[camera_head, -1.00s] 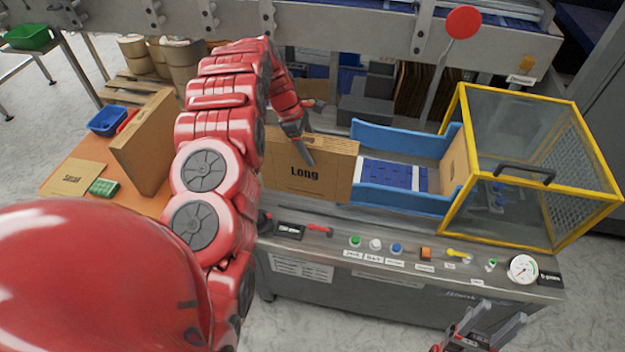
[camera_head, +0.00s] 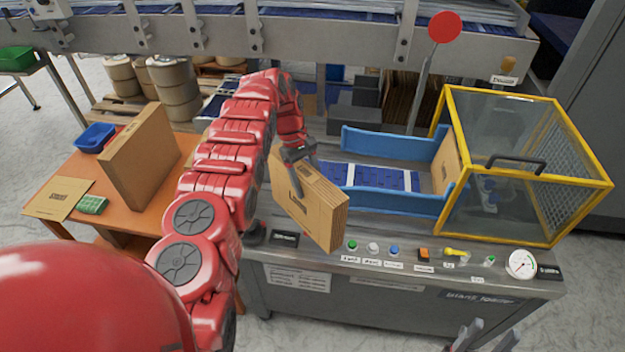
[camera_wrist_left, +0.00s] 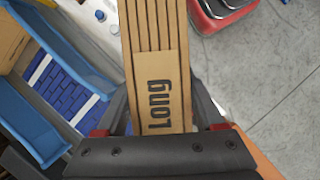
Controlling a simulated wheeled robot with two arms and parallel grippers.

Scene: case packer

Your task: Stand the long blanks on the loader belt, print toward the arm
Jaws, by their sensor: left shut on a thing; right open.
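My left gripper (camera_head: 298,160) is shut on a bundle of long brown blanks (camera_head: 318,212). The bundle hangs turned and tilted at the near left end of the loader belt (camera_head: 385,178), above the machine's front edge. In the left wrist view the bundle (camera_wrist_left: 153,45) sits between the fingers of my left gripper (camera_wrist_left: 160,108), with the "Long" print readable. The belt (camera_wrist_left: 62,92) lies to its left there, between blue guides. My right gripper (camera_head: 486,338) is open and empty at the bottom edge, partly cut off.
Another brown bundle (camera_head: 150,158) stands on the orange table (camera_head: 160,215), beside a blue bin (camera_head: 95,137), a flat printed card (camera_head: 58,198) and a green item (camera_head: 92,205). A yellow-framed guard (camera_head: 520,165) covers the belt's right end. Buttons line the machine front.

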